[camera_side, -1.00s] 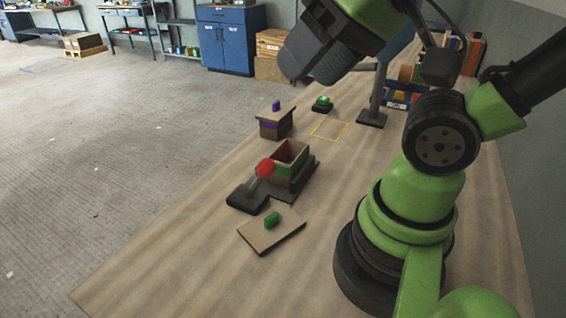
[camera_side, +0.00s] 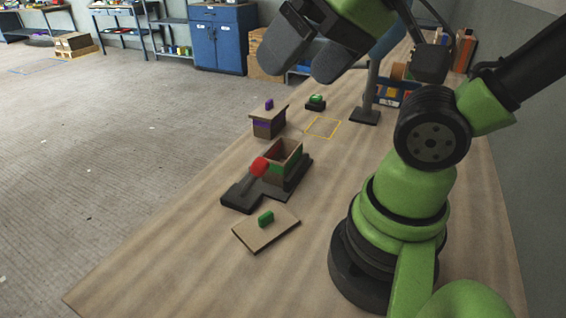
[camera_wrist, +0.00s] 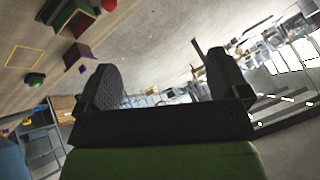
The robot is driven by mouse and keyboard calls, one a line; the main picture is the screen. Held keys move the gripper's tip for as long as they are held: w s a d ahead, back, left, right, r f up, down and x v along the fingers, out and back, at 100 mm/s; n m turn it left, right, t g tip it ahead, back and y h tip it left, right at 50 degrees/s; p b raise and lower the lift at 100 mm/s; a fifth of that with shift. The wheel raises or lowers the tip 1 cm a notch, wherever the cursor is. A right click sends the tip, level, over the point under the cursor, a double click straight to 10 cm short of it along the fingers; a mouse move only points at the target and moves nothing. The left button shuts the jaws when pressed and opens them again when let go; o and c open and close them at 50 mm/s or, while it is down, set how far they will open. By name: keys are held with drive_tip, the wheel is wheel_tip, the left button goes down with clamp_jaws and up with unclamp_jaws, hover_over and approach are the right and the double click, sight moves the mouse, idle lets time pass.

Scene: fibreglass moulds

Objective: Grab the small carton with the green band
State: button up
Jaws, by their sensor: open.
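The small carton with the green band (camera_side: 292,168) is an open-topped brown box, seated on a dark base with a red-knobbed lever (camera_side: 259,167). Its lid (camera_side: 259,235), a flat brown board with a green handle, lies on the bench in front of it. My gripper (camera_side: 304,60) is open and empty, high above the bench, well clear of the carton. Its two fingers also show in the wrist view (camera_wrist: 165,78), with nothing between them.
A closed brown carton with a purple band (camera_side: 267,127) and purple lid handle stands behind. Beyond are a green button on a dark base (camera_side: 316,102), a yellow outlined square (camera_side: 323,128) and a grey post (camera_side: 370,95). The bench's front left is clear.

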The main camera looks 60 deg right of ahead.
drive_tip(key=n+g+h, duration=0.2)
drive_tip(key=n+g, duration=0.5)
drive_tip(key=n, duration=1.5)
hover_over(282, 150)
drive_tip(key=s+a, duration=0.3)
drive_tip(key=a, duration=0.2)
wheel_tip(282, 150, down, 21)
drive_tip(key=shift+w+d+f, duration=0.1)
drive_tip(key=shift+w+f, duration=0.1)
drive_tip(key=shift+f, duration=1.15)
drive_tip(key=shift+w+d+f, duration=0.1)
drive_tip(key=shift+w+f, duration=0.05)
drive_tip(key=shift+f, duration=1.15)
drive_tip(key=shift+c, duration=0.2)
drive_tip(key=c, duration=1)
